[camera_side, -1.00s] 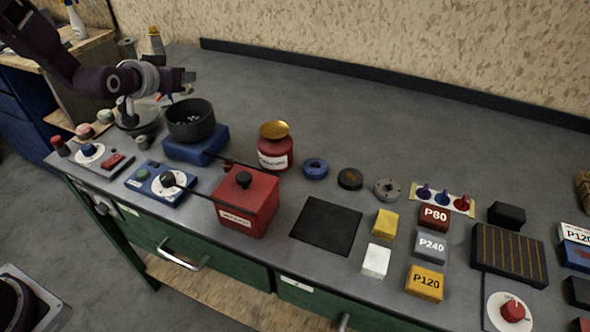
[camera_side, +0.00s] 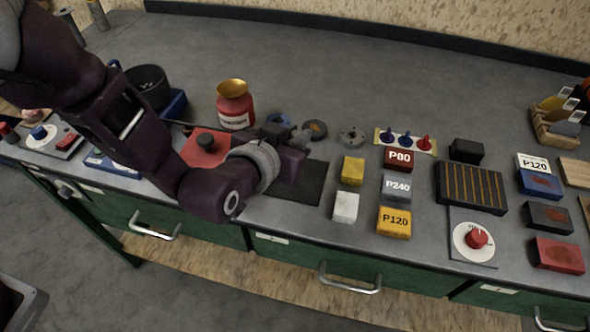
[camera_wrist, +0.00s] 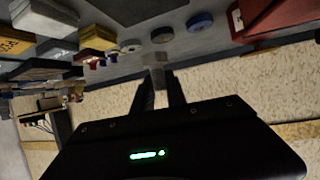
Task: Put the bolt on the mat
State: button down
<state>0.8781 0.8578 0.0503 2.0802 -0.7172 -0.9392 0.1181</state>
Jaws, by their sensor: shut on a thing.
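The black square mat (camera_side: 311,184) lies flat on the grey bench, partly hidden behind my arm in the side view. Its dark surface also shows at the top of the wrist view (camera_wrist: 140,9). My gripper (camera_wrist: 158,84) is shut on a small pale grey piece (camera_wrist: 155,60), likely the bolt, blurred at the fingertips. In the side view my gripper (camera_side: 290,136) is above the bench near the mat's far edge; the bolt cannot be made out there.
A red canister (camera_side: 235,108) and a red box (camera_side: 205,148) stand left of the mat. Discs (camera_side: 315,129) lie behind it. Yellow (camera_side: 352,170) and white blocks (camera_side: 345,207) sit close on its right. A black pot (camera_side: 148,90) stands far left.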

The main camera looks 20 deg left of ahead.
notch_tip(320, 180, down, 8)
jog(key=shift+r, duration=0.1)
jog(key=c, duration=1.3)
grip_release()
jog(key=shift+f, duration=0.2)
jog(key=shift+c, duration=0.2)
